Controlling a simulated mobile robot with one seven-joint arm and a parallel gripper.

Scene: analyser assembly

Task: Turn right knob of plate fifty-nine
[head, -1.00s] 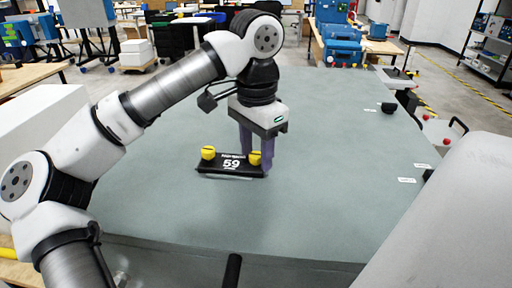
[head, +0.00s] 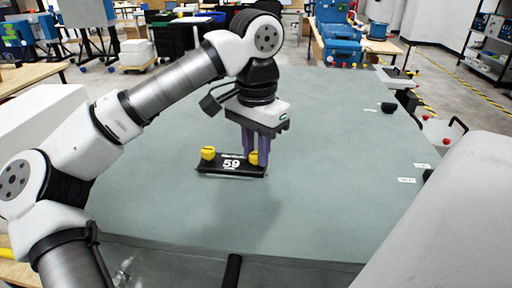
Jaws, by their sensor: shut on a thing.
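The black plate (head: 230,169) marked 59 lies on the grey-green table top. It carries two yellow knobs, the left knob (head: 208,153) and the right knob (head: 253,158). My gripper (head: 256,160) points down over the right end of the plate. Its purple fingers are shut on the right knob, one on either side of it. The left knob stands free. The fingers partly hide the right knob.
The table (head: 330,190) is mostly clear around the plate. A small black object (head: 388,107) and white labels (head: 407,180) lie near its right edge. A blue case (head: 341,47) stands beyond the far edge.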

